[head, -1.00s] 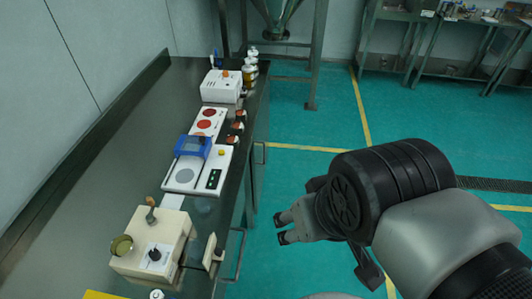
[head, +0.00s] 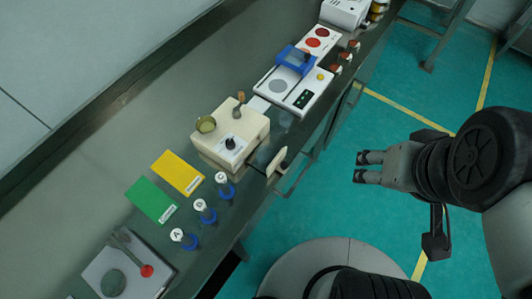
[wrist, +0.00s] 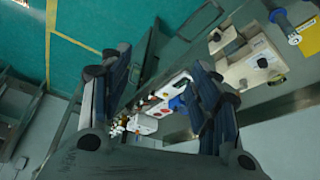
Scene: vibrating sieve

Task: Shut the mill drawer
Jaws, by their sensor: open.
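The mill is a cream box (head: 222,137) with a dark knob, a round glass-like cup and a brown-handled crank on top, standing on the dark bench. Its drawer (head: 276,162) is pulled out on the side facing the bench's front edge, with a gap between the drawer front and the box. My gripper (head: 361,167) is open and empty, off the bench over the floor, to the right of the drawer and apart from it.
A metal rail (head: 298,178) runs along the bench front near the drawer. A white device with a blue frame (head: 297,60) is farther along. The floor to the right is open.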

